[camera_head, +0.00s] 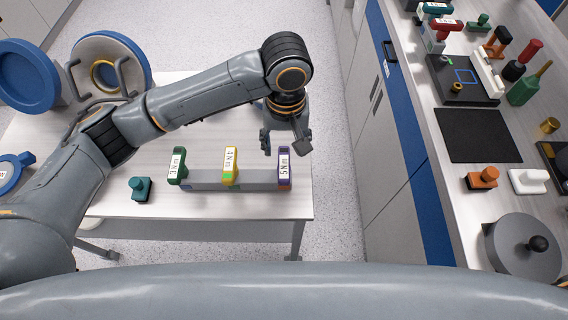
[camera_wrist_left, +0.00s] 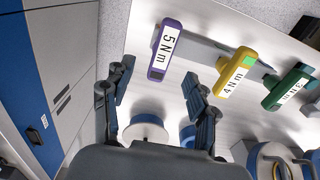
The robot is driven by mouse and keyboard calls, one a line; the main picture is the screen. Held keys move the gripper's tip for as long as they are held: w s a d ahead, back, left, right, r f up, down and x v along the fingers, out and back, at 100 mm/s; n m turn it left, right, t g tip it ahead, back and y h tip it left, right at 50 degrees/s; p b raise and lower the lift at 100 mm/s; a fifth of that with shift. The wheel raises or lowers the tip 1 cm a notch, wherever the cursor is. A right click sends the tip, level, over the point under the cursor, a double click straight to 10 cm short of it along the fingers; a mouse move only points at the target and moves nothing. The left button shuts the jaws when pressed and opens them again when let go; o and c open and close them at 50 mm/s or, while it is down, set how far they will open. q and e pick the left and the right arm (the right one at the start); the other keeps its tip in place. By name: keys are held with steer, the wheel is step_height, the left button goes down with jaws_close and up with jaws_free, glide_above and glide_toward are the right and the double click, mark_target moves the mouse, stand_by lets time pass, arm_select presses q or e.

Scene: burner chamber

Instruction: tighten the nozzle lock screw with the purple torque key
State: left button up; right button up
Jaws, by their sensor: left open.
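The purple torque key (camera_head: 284,168), labelled 5Nm, stands at the right end of a grey rack (camera_head: 205,180) on the white table. In the left wrist view the purple key (camera_wrist_left: 165,50) shows just beyond the fingertips. My left gripper (camera_head: 285,148) is open and empty, above and close behind the purple key. Its spread fingers (camera_wrist_left: 158,82) show in the left wrist view, with the key ahead of the gap between them. They look apart from it. I cannot make out the nozzle lock screw. My right gripper is not in view.
A yellow 4Nm key (camera_head: 230,165) and a green key (camera_head: 178,165) share the rack. A teal-handled piece (camera_head: 140,188) stands left of it. The right counter holds many tools and a dark mat (camera_head: 478,136).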

mark_target(284, 161)
arm_select(q)
step_height(284, 161, down, 3)
steer(key=shift+s+a+f+p, duration=0.1)
steer(key=shift+a+p, duration=0.05)
steer(key=shift+p, duration=0.25)
step_height(284, 161, down, 3)
steer(key=shift+r, duration=0.2)
steer(key=shift+f, duration=0.45)
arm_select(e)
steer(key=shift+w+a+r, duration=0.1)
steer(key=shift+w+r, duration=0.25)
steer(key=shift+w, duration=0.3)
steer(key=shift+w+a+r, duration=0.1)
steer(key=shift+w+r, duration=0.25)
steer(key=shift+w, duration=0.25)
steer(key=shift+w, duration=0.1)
arm_select(q)
steer(key=shift+p, duration=0.45)
steer(key=shift+f, duration=0.1)
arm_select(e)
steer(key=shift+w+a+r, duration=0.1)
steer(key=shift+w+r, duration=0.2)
arm_select(q)
steer(key=shift+f, duration=0.1)
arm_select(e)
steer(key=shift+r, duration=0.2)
